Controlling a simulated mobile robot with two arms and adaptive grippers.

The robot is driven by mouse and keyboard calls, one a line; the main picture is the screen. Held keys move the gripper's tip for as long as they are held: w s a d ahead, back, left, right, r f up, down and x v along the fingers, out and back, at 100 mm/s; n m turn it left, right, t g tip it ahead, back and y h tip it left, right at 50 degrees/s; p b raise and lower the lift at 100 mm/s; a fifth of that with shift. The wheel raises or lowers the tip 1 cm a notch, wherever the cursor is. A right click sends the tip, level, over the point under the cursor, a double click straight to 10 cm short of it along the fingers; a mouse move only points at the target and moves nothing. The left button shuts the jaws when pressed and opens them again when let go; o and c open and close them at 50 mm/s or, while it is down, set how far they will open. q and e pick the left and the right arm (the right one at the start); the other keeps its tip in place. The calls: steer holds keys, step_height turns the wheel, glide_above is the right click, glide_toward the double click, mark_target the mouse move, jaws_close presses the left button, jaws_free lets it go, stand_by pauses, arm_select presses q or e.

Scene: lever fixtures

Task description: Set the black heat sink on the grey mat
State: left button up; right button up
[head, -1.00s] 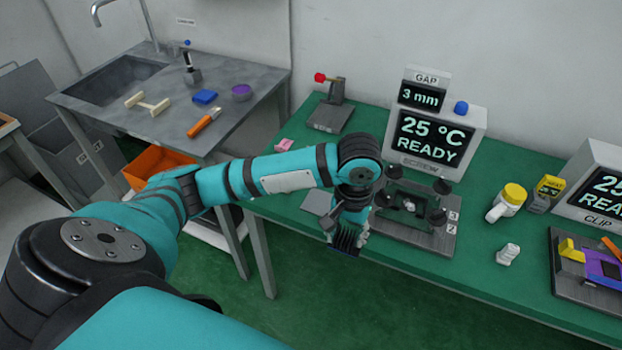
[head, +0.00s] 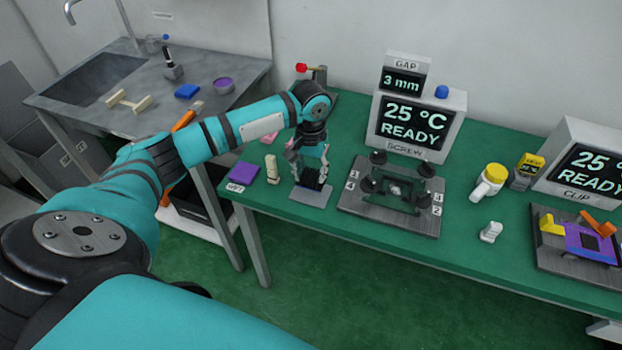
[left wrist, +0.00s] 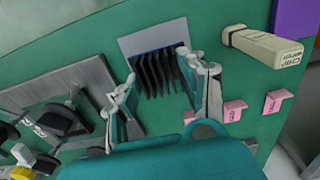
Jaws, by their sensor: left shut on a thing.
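The black finned heat sink (head: 311,180) is between the fingers of my left gripper (head: 309,163), which is shut on it. It also shows in the left wrist view (left wrist: 158,76), fins towards the camera, with a finger on either side. The grey mat (head: 311,198) lies at the front edge of the green table, directly below the heat sink. In the left wrist view a bare strip of the mat (left wrist: 150,38) shows beyond the heat sink; the rest is hidden. I cannot tell whether the heat sink touches the mat. My right gripper is not in view.
A cream block (head: 272,169) and a purple pad (head: 243,173) stand left of the mat. The screw fixture (head: 392,205) with black knobs stands close on its right. Pink blocks (left wrist: 234,110) lie nearby. A red-knobbed lever (head: 318,75) is behind.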

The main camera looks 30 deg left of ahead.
mark_target(311, 175)
arm_select(q)
step_height(311, 175, down, 3)
steer(key=shift+s+d+r, duration=0.1)
steer(key=shift+s, duration=0.05)
steer(key=shift+f, duration=0.35)
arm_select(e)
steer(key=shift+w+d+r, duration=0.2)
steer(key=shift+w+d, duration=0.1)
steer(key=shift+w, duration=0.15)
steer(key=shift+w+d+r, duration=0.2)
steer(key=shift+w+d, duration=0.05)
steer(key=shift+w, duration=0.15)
arm_select(q)
steer(key=o, duration=1.2)
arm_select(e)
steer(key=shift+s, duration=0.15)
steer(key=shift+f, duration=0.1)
arm_select(q)
steer(key=shift+r, duration=0.45)
step_height(311, 175, up, 11)
steer(key=shift+r, duration=0.2)
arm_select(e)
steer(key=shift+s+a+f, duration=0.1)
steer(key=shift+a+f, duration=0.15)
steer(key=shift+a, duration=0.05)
